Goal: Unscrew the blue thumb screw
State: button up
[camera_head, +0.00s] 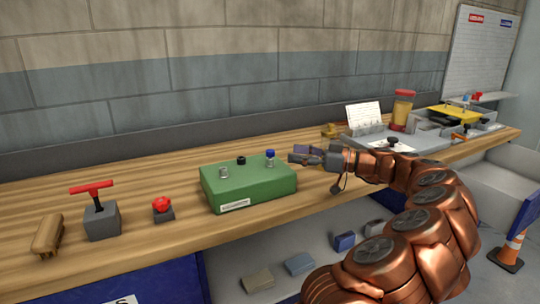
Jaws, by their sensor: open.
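The blue thumb screw (270,158) stands upright on the right part of the top of a green box (250,189) on the wooden table. A black knob (241,160) and a silver knob (223,171) stand to its left on the same box. My gripper (292,153) is open just to the right of the blue screw, with its fingers pointing left toward it. It looks empty. I cannot tell from this view whether the fingertips touch the screw.
A red T-handle on a grey block (102,220), a red knob (162,206) and a wooden brush-like piece (47,234) stand to the left. A grey tray (405,140), a red-capped jar (402,112) and a white card (364,114) stand at the right. The table's front edge is close.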

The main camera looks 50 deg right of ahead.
aim_at(270, 150)
jog(key=shift+f+p+x, duration=0.15)
jog(key=shift+p+x, duration=0.15)
jog(key=shift+x, duration=1.75)
jog(key=shift+f+p+x, duration=0.15)
jog(key=shift+p+x, duration=0.1)
jog(key=shift+x, duration=1.85)
grip_shut()
jog(key=shift+r, duration=0.1)
notch_tip(270, 150, up, 28)
jog(key=p, duration=0.1)
